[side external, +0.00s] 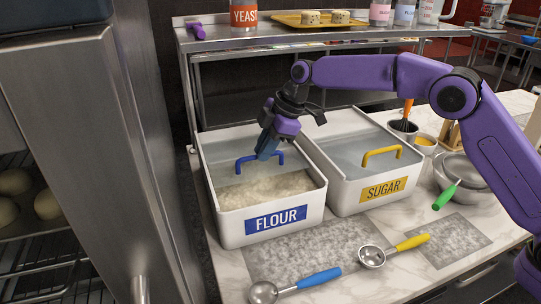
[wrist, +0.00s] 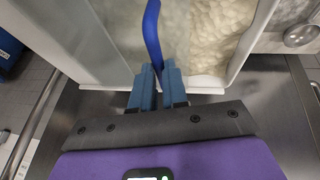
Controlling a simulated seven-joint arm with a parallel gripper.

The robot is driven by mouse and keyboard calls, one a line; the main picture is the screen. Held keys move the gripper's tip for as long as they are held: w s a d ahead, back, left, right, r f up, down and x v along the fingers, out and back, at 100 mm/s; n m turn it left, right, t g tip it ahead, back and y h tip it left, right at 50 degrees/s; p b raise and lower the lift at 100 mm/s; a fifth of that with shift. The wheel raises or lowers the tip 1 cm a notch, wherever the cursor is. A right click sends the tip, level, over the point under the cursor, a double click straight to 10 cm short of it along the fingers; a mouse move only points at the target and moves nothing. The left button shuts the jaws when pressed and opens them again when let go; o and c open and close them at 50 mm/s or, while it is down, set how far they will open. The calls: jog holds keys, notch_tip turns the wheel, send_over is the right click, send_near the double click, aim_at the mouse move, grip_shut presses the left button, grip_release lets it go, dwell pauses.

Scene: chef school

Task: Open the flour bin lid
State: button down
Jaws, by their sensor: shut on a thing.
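The flour bin (side external: 271,237) is a white tub with a blue FLOUR label, at the left of the counter. Its clear lid (side external: 222,172) carries a blue handle (side external: 245,160). White flour shows inside the front part of the bin. My gripper (side external: 266,152) is over the bin at the handle, its blue fingers pointing down. In the wrist view the fingers (wrist: 158,85) are shut on the blue handle (wrist: 152,30), which runs up between them. Flour (wrist: 218,30) shows to the right of the handle. Part of the handle is hidden by the fingers.
The sugar bin (side external: 367,185) with a yellow handle stands close on the right. A blue-handled scoop (side external: 300,284) and a yellow-handled scoop (side external: 392,249) lie in front. Metal bowls (side external: 461,175) stand at right. A shelf (side external: 310,33) is behind, a steel oven (side external: 110,150) at left.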

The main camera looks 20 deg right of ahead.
jog(key=shift+w+a, duration=0.1)
jog(key=shift+w, duration=1.55)
jog(key=c, duration=1.1)
grip_release()
jog(key=shift+c, duration=0.2)
jog(key=v, duration=1.7)
jog(key=shift+r, duration=0.25)
